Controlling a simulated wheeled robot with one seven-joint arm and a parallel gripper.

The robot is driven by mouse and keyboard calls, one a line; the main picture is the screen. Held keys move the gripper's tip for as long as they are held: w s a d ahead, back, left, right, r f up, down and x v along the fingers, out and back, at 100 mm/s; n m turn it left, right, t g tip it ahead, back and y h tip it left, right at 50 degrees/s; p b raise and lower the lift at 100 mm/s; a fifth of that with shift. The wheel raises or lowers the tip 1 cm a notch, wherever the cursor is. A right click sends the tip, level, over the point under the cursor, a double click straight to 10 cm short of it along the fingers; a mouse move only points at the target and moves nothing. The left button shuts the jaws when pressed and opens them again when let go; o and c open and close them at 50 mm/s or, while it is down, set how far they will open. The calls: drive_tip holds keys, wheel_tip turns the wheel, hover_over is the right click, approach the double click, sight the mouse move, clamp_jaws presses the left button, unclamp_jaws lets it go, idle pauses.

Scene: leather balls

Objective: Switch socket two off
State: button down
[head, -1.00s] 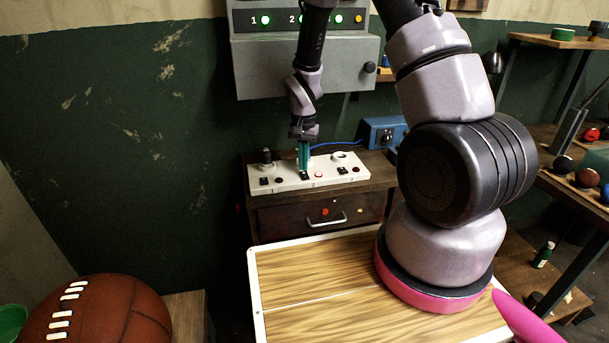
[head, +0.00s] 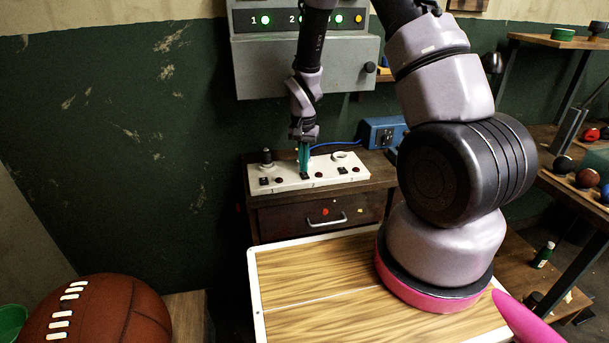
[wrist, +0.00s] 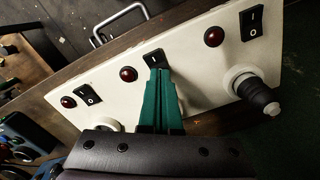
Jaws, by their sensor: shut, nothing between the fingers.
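The white socket strip (head: 330,178) lies on the small cabinet, with black rocker switches and red lamps numbered along its front. My gripper (head: 305,174) is shut and empty, its green fingers pointing down onto the middle switch, number two. In the wrist view the fingertips (wrist: 158,70) are at that switch (wrist: 153,57), touching or nearly so, and cover part of it. The lamp beside it (wrist: 128,74) is dark red, unlit. A black plug (wrist: 260,97) sits in socket one. Switch one (wrist: 250,24) and switch three (wrist: 87,93) are uncovered.
A grey wall box (head: 300,68) with green lights and an amber light hangs behind my arm. A blue box (head: 383,131) with a cable stands behind the strip. A wood-topped table (head: 300,285) is in front; a football (head: 100,312) lies at lower left.

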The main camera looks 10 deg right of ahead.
drive_tip(key=shift+r, duration=3.15)
drive_tip(key=s+d+r+t+y, duration=0.1)
drive_tip(key=s+d+r+t, duration=0.15)
drive_tip(key=r, duration=0.85)
drive_tip(key=s+d+r+t, duration=0.1)
drive_tip(key=s+r, duration=0.3)
drive_tip(key=r, duration=0.6)
drive_tip(key=s+d+r+n+t+y, duration=0.1)
drive_tip(key=s+d+r+t, duration=0.1)
drive_tip(key=s+r, duration=1)
drive_tip(key=s+t, duration=0.1)
drive_tip(key=s, duration=0.3)
drive_tip(key=shift+d+r+n+t, duration=0.15)
drive_tip(key=shift+r+n+t, duration=0.1)
drive_tip(key=shift+n+t, duration=0.15)
